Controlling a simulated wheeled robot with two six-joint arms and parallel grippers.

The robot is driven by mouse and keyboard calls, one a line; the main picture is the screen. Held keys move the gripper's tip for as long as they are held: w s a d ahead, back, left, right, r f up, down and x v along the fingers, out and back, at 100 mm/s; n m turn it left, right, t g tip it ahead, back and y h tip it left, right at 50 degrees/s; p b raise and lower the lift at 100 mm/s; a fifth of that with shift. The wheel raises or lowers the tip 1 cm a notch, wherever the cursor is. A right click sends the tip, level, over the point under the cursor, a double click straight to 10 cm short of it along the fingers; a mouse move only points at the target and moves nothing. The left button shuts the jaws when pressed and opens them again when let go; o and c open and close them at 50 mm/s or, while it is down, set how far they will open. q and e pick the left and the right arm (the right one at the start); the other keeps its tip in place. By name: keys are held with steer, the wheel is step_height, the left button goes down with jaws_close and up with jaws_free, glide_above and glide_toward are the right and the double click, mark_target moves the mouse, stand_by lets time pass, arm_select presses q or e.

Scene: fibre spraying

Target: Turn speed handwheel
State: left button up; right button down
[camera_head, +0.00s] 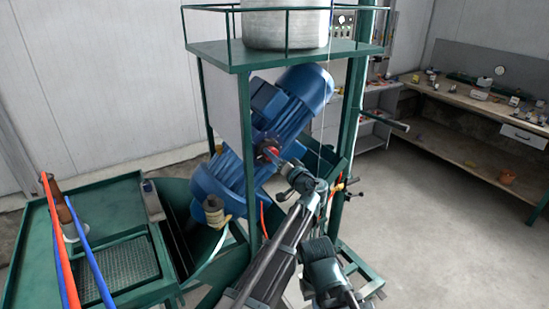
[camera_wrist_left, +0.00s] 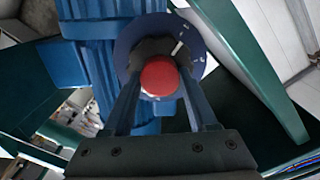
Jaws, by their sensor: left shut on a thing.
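The speed handwheel shows as a red round knob (camera_wrist_left: 159,77) in the left wrist view, in front of a dark blue dial (camera_wrist_left: 196,52) with white marks and a white pointer line. The knob lies between the two fingers of my left gripper (camera_wrist_left: 160,92), which is shut on it. In the head view the red of the handwheel (camera_head: 268,153) shows at the side of the blue motor, with my left gripper (camera_head: 276,160) against it. The gripper partly hides the handwheel there. My right gripper cannot be made out in either view.
The blue motor (camera_head: 302,97) sits under a green frame platform (camera_head: 285,55) carrying a metal drum (camera_head: 285,28). Green posts stand close to my left arm. A green tray table (camera_head: 40,250) is at left. A cluttered workbench (camera_head: 465,98) is far right, with open floor before it.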

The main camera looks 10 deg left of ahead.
arm_select(q)
steer(key=shift+m, duration=4.7)
steer(key=o, duration=1.4)
steer(key=shift+s, duration=0.1)
